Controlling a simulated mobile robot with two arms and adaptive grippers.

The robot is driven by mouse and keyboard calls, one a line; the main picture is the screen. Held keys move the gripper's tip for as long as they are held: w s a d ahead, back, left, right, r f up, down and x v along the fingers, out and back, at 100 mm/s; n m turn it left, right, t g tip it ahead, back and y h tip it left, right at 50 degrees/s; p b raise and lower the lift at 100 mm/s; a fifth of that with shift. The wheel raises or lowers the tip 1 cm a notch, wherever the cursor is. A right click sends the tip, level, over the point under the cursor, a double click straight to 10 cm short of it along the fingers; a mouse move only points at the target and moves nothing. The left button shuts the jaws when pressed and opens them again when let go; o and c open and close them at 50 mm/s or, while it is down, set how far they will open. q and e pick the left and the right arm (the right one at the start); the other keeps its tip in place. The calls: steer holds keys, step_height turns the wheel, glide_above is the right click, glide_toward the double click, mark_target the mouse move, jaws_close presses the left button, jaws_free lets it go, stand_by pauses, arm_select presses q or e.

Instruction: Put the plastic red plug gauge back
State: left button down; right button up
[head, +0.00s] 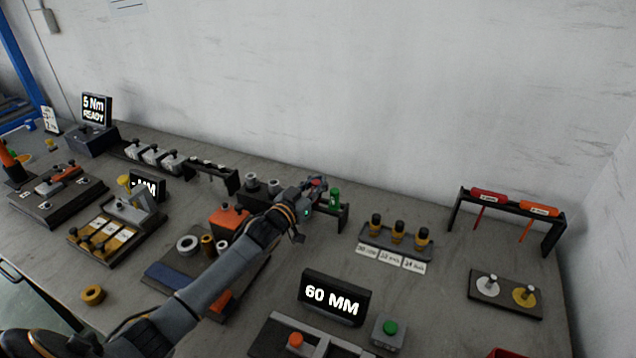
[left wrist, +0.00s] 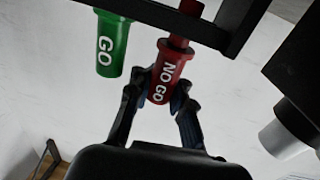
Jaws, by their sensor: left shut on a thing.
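The red plug gauge, marked NO GO (left wrist: 169,78), is held between the fingers of my left gripper (left wrist: 161,88). In the head view its red top (head: 317,182) shows at my left gripper (head: 309,191), over the small dark rack (head: 344,213). In the left wrist view its narrower red end meets the rack's dark bar (left wrist: 150,12); I cannot tell whether it is fully seated. The green GO gauge (left wrist: 112,45) sits in the rack beside it, also seen in the head view (head: 334,196). My right gripper is not in view.
Grey metal cylinders (head: 251,181) stand left of the gauges. A stand with several black-and-yellow tools (head: 397,245) is to the right, and a 60 MM display (head: 333,298) is in front. Bare table lies between the tool stand and the red-and-orange driver rack (head: 452,212).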

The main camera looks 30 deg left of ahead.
arm_select(q)
steer(key=shift+f+b, duration=0.3)
steer(key=shift+f, duration=0.3)
steer(key=c, duration=1.5)
jaws_free()
steer(key=shift+r+p, duration=0.4)
steer(key=shift+r, duration=0.15)
steer(key=s, duration=0.8)
steer(key=s+a, duration=0.1)
steer(key=s, duration=0.3)
steer(key=shift+a+r+b, duration=0.1)
steer(key=shift+b, duration=0.3)
